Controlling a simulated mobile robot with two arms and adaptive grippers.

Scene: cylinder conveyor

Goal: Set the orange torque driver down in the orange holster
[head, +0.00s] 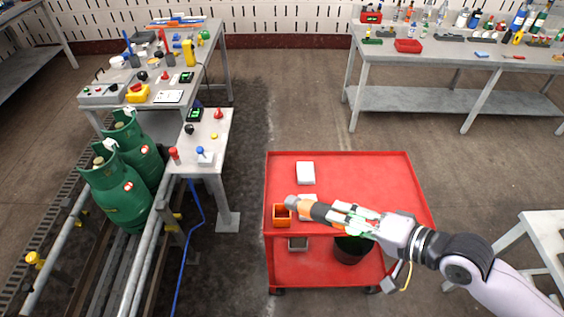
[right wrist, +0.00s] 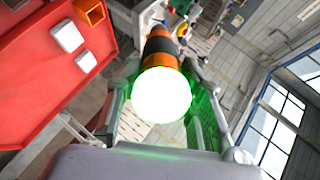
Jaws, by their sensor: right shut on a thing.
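My right gripper (head: 349,219) is shut on the orange torque driver (head: 312,208), which has an orange and black body and a grey end. The driver points left in the head view, roughly level, with its grey end above and beside the orange holster (head: 282,222). The holster is a small open box at the left front edge of the red cart's top. The driver (right wrist: 161,60) also shows in the right wrist view between the fingers, with a bright white glowing end toward the camera. The holster (right wrist: 89,11) shows at the top left there. My left gripper is out of view.
The red cart (head: 370,172) carries a white box (head: 306,172) and a second white item partly hidden by the driver. A dark bin (head: 352,248) sits on its lower shelf. Green gas cylinders (head: 115,190) stand on the conveyor at left. The cart top's right side is clear.

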